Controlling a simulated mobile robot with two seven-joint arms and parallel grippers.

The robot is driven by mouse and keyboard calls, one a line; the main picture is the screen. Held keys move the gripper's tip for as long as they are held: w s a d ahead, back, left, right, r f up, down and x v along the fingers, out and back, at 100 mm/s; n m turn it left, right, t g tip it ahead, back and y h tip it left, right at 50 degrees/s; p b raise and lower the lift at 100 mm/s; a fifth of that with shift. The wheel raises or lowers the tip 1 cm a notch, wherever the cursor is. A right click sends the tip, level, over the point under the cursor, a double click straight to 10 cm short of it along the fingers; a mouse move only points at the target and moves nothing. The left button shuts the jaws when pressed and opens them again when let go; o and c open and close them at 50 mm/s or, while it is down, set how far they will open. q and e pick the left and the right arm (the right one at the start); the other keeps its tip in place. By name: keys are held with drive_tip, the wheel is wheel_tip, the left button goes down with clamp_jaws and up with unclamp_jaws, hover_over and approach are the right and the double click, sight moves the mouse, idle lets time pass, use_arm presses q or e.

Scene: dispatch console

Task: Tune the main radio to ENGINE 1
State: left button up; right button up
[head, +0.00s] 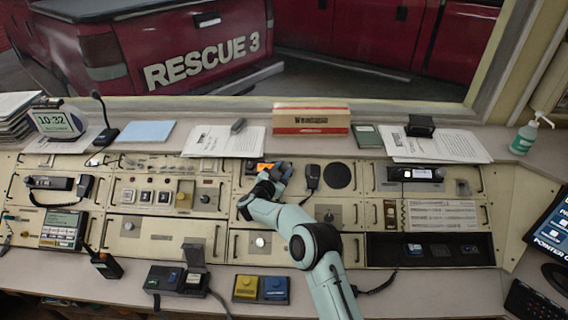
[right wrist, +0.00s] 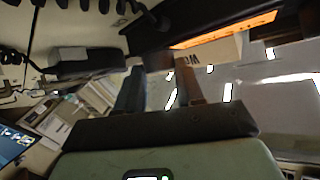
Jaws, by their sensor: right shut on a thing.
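The main radio, with a lit orange display (head: 263,167), sits in the upper middle console panel. Its orange display also shows in the right wrist view (right wrist: 225,30), too slanted to read. My right gripper (head: 284,170) is at the radio's right end, just beside the display, and its arm covers the panel below. In the right wrist view its two fingers (right wrist: 158,80) point toward the radio front. It is shut on a small part there, apparently the radio's knob, which the fingers hide. My left gripper is not in view.
A hand microphone (head: 312,177) hangs just right of my gripper, near a round black speaker (head: 337,176). Yellow and blue pedal-like switches (head: 247,287) stand on the front ledge, left of my forearm.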

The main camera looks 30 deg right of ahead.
sight(284, 169)
drive_tip(key=shift+w+r, duration=0.15)
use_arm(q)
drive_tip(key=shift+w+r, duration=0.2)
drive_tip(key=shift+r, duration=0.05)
use_arm(e)
drive_tip(key=shift+m, duration=0.3)
drive_tip(key=o, duration=1)
drive_tip(key=v, duration=0.1)
drive_tip(key=b+v, duration=0.1)
drive_tip(key=v, duration=0.1)
drive_tip(key=f+b+v, duration=0.1)
drive_tip(key=v, duration=0.1)
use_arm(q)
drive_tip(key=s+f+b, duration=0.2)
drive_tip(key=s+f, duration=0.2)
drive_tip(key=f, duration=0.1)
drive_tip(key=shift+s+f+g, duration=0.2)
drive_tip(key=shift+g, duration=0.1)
use_arm(e)
drive_tip(key=v, duration=0.8)
drive_tip(key=shift+a+r, duration=0.25)
drive_tip(key=shift+r, duration=0.2)
